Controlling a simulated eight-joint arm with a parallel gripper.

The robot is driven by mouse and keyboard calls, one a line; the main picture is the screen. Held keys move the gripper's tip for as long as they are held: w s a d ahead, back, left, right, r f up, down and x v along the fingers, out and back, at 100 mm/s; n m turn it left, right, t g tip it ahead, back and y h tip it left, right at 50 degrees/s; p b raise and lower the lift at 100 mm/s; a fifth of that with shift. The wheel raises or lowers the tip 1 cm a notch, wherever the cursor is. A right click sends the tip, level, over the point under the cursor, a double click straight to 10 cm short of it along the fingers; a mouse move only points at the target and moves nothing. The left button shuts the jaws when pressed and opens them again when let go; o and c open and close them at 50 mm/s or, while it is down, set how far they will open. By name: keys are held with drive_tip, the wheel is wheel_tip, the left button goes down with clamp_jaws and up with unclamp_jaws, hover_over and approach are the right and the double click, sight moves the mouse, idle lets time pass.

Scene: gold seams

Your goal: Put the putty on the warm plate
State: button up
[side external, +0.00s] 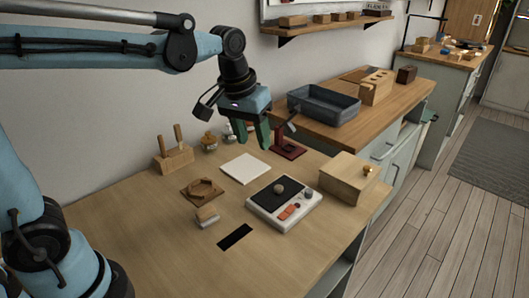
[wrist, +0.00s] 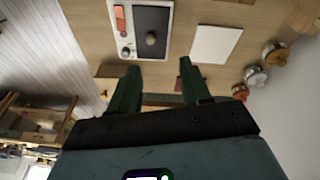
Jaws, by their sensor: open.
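The warm plate (side external: 292,184) is the dark square on a white unit with orange buttons and a grey knob. In the wrist view the warm plate (wrist: 150,17) is at top centre, beyond the fingertips. A rounded dark lump, seemingly the putty (wrist: 151,38), rests on it; the putty (side external: 280,188) shows as a small dark spot in the side view. My gripper (side external: 254,142) has green fingers pointing down, open and empty, above the back of the table. In the wrist view my gripper (wrist: 157,70) has its fingers well apart, clear of the plate and lump.
A white square pad (side external: 246,168) lies left of the unit. A wooden box (side external: 346,180) stands to its right. A dark red stand (side external: 288,150) is close to my gripper. Jars (side external: 209,141) and a wooden tool holder (side external: 173,158) stand at the back.

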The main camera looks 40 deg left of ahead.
drive_tip(key=s+a+f+m+t, duration=0.2)
drive_tip(key=s+f+t, duration=0.2)
drive_tip(key=s, duration=0.6)
drive_tip(key=shift+f+m, duration=0.15)
drive_tip(key=shift+m, duration=0.25)
